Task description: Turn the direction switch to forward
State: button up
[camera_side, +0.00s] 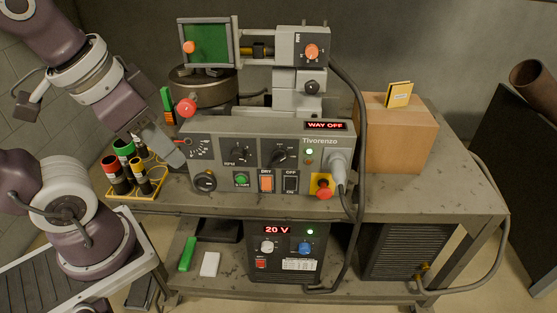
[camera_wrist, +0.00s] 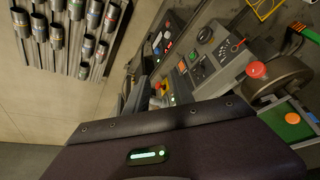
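The grey control panel (camera_side: 225,170) carries several knobs and switches; their small labels are mostly unreadable, so I cannot tell for sure which is the direction switch. A scale with small marks (camera_side: 197,148) is at its upper left, and a red-tipped lever (camera_wrist: 238,44) shows at that end in the wrist view. A dark round knob (camera_side: 205,181) sits at the lower left, also in the wrist view (camera_wrist: 205,35). Two black pointer knobs are mid-panel, one (camera_side: 243,152) left of the other (camera_side: 281,154). My gripper (camera_side: 176,156) is at the panel's left end; its fingers' opening is not clear.
A red ball knob (camera_side: 187,108) stands above the panel's left end. A red emergency stop (camera_side: 323,188) and a thick cable (camera_side: 360,130) are at the right. A yellow rack (camera_side: 135,194) of cylinders is left of the panel. A cardboard box (camera_side: 395,135) stands right.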

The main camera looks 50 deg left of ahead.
jog(key=o, duration=0.6)
jog(key=w+a+f+m+g+y, duration=0.1)
jog(key=f, duration=0.1)
jog(key=w+a+f+m+g+y, duration=0.1)
jog(key=w+f+g+y, duration=0.1)
jog(key=w+a+f+m+g+y, duration=0.1)
jog(key=a+f, duration=0.1)
jog(key=shift+w+f+g+y, duration=0.3)
jog(key=shift+f+g, duration=0.1)
jog(key=shift+o, duration=0.2)
jog(key=m+t+y, duration=0.8)
jog(key=m+t, duration=0.5)
jog(key=m, duration=0.3)
send_near(279, 162)
jog(key=x, duration=0.9)
jog(key=shift+w+a, duration=0.1)
jog(key=c, duration=1.4)
